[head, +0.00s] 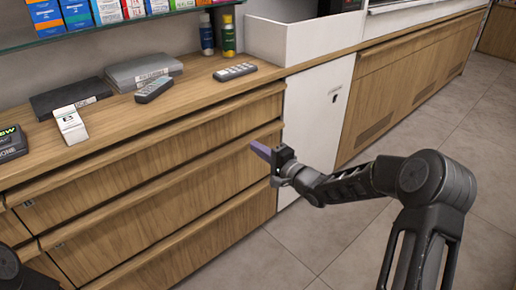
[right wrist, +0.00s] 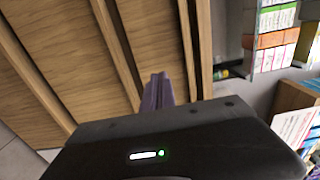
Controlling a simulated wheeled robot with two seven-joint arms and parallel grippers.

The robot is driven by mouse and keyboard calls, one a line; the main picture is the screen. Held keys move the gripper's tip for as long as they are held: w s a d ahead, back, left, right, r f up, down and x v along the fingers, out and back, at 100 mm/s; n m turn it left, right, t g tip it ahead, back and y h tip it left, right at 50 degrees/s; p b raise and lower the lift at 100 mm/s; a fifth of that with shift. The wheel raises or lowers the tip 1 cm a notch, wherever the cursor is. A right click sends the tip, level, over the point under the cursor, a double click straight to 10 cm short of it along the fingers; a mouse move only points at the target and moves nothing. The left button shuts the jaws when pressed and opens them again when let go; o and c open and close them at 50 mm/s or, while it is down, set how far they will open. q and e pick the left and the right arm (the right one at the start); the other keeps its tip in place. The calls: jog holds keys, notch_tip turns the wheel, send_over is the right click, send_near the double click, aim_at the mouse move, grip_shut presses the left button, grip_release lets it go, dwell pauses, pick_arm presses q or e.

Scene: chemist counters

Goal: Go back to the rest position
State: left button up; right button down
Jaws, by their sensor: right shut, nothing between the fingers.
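My right gripper (head: 262,152) is in front of the wooden drawer fronts (head: 150,165), beside the white panel of the counter. Its purple fingers are together with nothing between them. In the right wrist view the closed fingers (right wrist: 158,92) point toward the wooden fronts. My right arm reaches in from the right with its elbow bent. Only a dark piece of what seems to be my left arm shows at the lower left edge. My left gripper is not in view.
The counter top holds a white box (head: 70,125), a dark book (head: 62,101), a grey case (head: 145,70), two remotes (head: 154,90) (head: 235,72) and two bottles (head: 228,36). A shelf of boxes (head: 75,14) is above. The tiled floor (head: 330,235) is clear.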

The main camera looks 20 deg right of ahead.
jog(key=s+a+f+n+g+h, duration=0.1)
jog(key=s+a+f+n+g, duration=0.15)
jog(key=s+f, duration=0.4)
jog(key=s+a+f+n+g+h, duration=0.1)
jog(key=s+a+f+n+g, duration=0.15)
jog(key=f, duration=0.75)
jog(key=s+a+f+n+g+h, duration=0.1)
jog(key=s+a+f+n+g, duration=0.15)
jog(key=s+f, duration=0.5)
jog(key=s+a+f+n+g, duration=0.3)
jog(key=s+a+f+g, duration=0.25)
jog(key=s+f, duration=0.55)
jog(key=s+a+n+g, duration=0.1)
jog(key=s+a+g, duration=0.15)
jog(key=s, duration=0.55)
jog(key=s+a+n+g, duration=0.1)
jog(key=s+a, duration=0.2)
jog(key=s, duration=0.4)
notch_tip(320, 180, up, 16)
jog(key=p, duration=1.7)
jog(key=shift+w+r+m+t, duration=0.25)
jog(key=shift+m+t, duration=0.1)
